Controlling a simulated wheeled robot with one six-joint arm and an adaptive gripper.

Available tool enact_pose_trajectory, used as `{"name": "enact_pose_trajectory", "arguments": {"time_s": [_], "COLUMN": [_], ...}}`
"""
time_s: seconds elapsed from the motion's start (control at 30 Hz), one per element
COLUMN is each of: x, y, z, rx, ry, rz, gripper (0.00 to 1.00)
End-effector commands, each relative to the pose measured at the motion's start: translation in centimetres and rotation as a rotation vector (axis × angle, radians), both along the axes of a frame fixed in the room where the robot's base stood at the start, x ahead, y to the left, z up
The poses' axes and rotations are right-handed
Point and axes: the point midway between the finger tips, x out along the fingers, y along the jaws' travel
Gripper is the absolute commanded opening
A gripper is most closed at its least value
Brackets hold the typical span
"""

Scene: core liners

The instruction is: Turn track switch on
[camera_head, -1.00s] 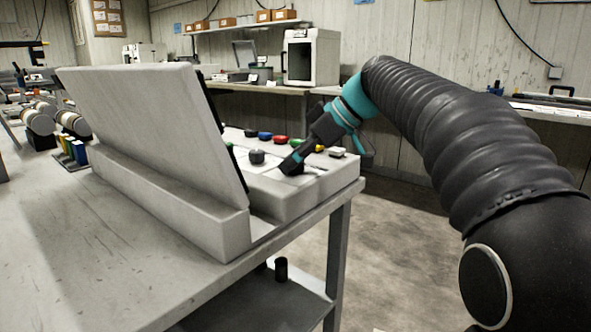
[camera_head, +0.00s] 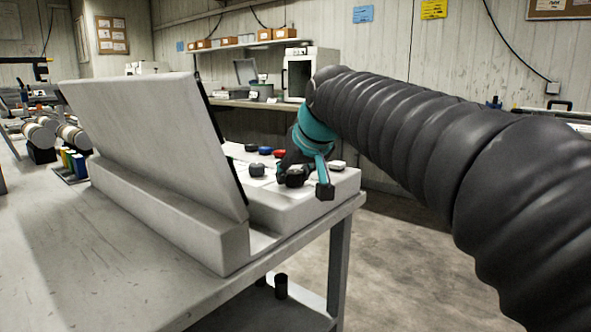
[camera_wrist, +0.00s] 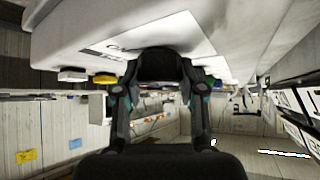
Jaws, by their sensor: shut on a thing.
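A light-grey control panel (camera_head: 325,187) sits on the bench, with knobs and buttons on its sloped top. My gripper (camera_head: 296,174) is low over the panel's right part. In the wrist view my gripper (camera_wrist: 159,82) has one finger on each side of a black rotary knob (camera_wrist: 159,64) and is shut on it. A white label with partly hidden lettering lies beside this knob, which I take for the track switch; its exact setting cannot be read. A second black knob (camera_head: 257,169) stands free to the left.
Blue (camera_head: 265,150) and red (camera_head: 279,153) buttons line the panel's back. A white button (camera_head: 337,165) is at its right, and a yellow button (camera_wrist: 105,79) shows in the wrist view. A tall tilted screen housing (camera_head: 150,130) rises left of my gripper. Floor right of the bench is clear.

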Motion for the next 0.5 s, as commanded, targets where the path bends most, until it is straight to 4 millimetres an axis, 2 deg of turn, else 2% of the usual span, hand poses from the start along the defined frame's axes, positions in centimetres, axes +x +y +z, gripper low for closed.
{"name": "enact_pose_trajectory", "arguments": {"time_s": [0.2,0.5], "x": [-0.13,-0.10], "y": [0.17,0.09], "z": [0.00,-0.10], "rx": [-0.001,0.001], "ry": [0.004,0.006], "rz": [-0.136,-0.249], "gripper": [0.05,0.05]}}
